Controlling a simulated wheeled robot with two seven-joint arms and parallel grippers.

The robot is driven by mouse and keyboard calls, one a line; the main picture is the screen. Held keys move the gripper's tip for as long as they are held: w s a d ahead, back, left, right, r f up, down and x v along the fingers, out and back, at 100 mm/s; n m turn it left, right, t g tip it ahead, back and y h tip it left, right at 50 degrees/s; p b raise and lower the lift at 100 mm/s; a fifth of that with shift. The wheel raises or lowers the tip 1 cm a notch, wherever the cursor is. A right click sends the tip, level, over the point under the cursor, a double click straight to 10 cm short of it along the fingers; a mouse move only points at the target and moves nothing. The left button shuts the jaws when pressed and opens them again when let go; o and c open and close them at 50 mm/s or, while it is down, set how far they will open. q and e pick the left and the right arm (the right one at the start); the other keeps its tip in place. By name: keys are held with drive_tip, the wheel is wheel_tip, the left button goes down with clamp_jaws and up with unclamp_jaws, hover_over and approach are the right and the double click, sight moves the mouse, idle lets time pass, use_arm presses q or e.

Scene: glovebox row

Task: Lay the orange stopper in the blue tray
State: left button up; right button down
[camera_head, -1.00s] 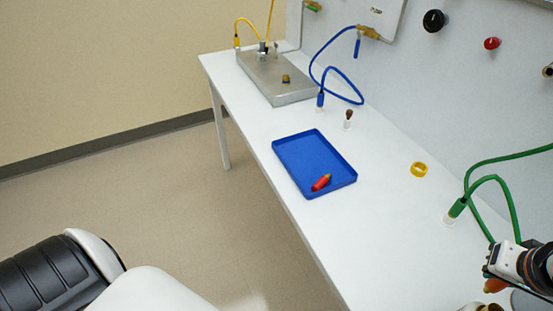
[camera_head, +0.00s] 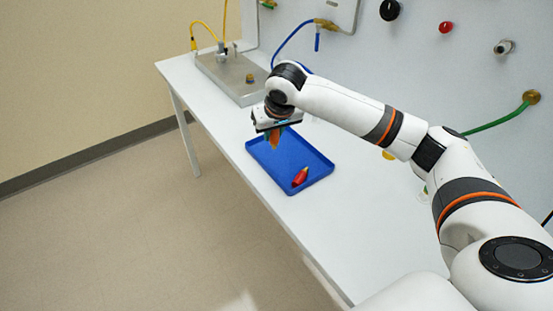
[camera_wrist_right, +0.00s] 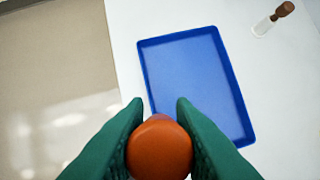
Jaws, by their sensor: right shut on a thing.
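The blue tray (camera_head: 262,163) lies flat on the white bench, with its rim up; it also shows in the right wrist view (camera_wrist_right: 190,70). My right gripper (camera_head: 274,133) is above the tray's far-left part. In the right wrist view its green fingers (camera_wrist_right: 158,125) are shut on the orange stopper (camera_wrist_right: 159,148), one finger on each side. The stopper (camera_head: 274,141) hangs below the gripper in the head view, apparently clear of the tray floor. My left gripper is not in view.
A red item (camera_head: 300,177) lies in the tray's near corner. A vial with a brown stopper (camera_wrist_right: 284,9) stands beyond the tray. A metal plate (camera_head: 232,78) sits at the bench's far end. A green hose (camera_head: 500,121) hangs at the wall.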

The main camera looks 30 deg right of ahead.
drive_tip(key=w+d, duration=0.4)
drive_tip(key=d, duration=0.3)
drive_tip(key=p, duration=0.1)
hover_over(287, 158)
drive_tip(key=shift+m, duration=0.4)
drive_tip(key=shift+d+f, duration=0.1)
drive_tip(key=shift+f, duration=5.2)
drive_tip(key=c, duration=1.2)
unclamp_jaws()
drive_tip(key=shift+f, duration=0.1)
